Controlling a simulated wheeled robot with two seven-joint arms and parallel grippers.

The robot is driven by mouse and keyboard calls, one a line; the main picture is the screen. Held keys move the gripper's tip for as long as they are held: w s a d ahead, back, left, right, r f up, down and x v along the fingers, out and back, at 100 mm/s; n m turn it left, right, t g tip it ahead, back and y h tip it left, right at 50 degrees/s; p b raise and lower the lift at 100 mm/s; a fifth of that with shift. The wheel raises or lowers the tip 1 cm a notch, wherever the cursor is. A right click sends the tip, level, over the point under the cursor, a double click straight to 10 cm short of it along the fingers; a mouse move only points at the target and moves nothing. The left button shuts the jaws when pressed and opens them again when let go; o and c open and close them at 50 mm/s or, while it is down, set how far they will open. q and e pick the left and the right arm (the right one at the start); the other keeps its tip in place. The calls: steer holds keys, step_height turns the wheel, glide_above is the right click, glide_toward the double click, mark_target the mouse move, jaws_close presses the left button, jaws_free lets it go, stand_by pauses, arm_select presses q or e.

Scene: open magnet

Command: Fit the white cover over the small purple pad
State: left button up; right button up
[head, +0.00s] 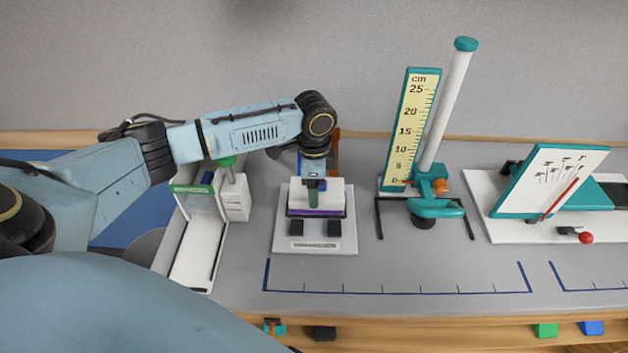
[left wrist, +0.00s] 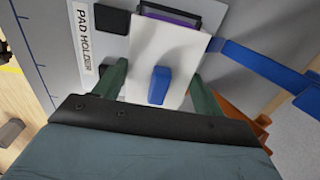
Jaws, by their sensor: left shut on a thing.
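The white cover (head: 333,194) is over the pad holder, in the middle of the head view. In the left wrist view the cover (left wrist: 182,48) has a blue knob (left wrist: 159,86) on it. My left gripper (head: 314,200) comes down from above. Its green fingers (left wrist: 160,85) stand on either side of the cover and are shut on it. A strip of the purple pad (head: 301,213) shows below the cover. In the left wrist view the pad (left wrist: 172,14) shows past the cover's edge in a dark frame. I cannot tell whether the cover touches it. My right gripper is not in view.
The holder's grey base plate (head: 345,244) carries two black blocks. A white and green device (head: 193,240) stands close on the left. A height gauge (head: 412,115) with a tilted white tube is on the right, then a teal-framed board (head: 553,175).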

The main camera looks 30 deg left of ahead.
arm_select(q)
steer(key=shift+f, duration=0.55)
steer(key=shift+f+p, duration=0.15)
steer(key=shift+p, duration=0.2)
stand_by(0.4)
steer(key=o, duration=1)
steer(key=shift+o, duration=0.2)
step_height(320, 180, up, 13)
steer(key=shift+r, duration=0.2)
